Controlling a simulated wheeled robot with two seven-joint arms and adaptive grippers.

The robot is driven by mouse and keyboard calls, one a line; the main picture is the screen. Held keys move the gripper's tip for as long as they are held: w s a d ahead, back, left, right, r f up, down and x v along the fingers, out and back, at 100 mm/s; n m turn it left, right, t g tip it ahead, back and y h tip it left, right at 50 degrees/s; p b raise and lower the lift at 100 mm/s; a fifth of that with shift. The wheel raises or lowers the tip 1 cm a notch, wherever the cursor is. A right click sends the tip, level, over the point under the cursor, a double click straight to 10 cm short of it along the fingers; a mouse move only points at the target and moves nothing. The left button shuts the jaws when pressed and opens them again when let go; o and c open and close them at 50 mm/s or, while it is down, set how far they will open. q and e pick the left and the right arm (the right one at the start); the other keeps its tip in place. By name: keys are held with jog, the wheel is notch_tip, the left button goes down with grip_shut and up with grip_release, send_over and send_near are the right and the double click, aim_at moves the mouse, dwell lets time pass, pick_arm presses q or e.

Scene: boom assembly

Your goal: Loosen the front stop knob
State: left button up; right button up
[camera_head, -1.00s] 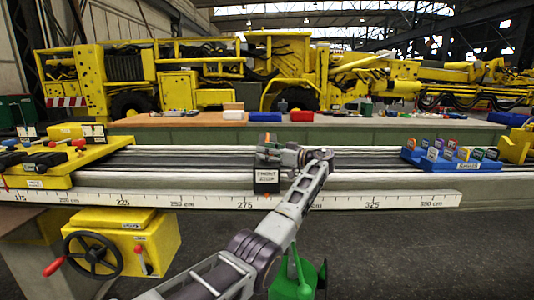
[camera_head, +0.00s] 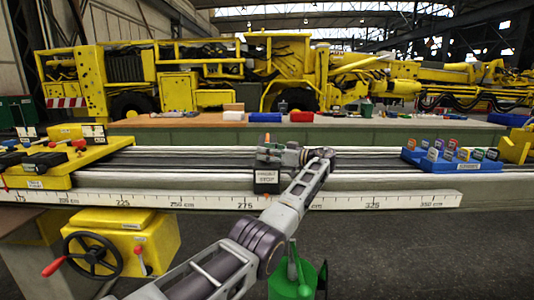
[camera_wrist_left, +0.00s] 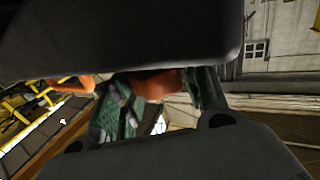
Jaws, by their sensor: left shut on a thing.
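The front stop is a dark block with a white-lettered label (camera_head: 267,181) on the near side of the long grey rail (camera_head: 380,181). My left gripper (camera_head: 268,151) lies sideways just above and behind that label, reaching in from the right. In the left wrist view its two dark fingers are closed around an orange-red piece (camera_wrist_left: 155,85), which looks like the knob. My right gripper is not in view.
A white ruler (camera_head: 225,200) runs along the rail's near side. A yellow carriage (camera_head: 60,180) stands at the left, a blue tray (camera_head: 455,165) of small labelled pieces at the right. A yellow box with a handwheel (camera_head: 92,254) and a green object (camera_head: 297,275) are below.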

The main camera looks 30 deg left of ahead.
pick_arm(q)
jog(key=o, duration=1)
jog(key=shift+c, duration=0.2)
jog(key=shift+d, duration=0.15)
jog(key=d, duration=0.7)
jog(key=shift+w, duration=0.45)
jog(key=shift+d, duration=0.1)
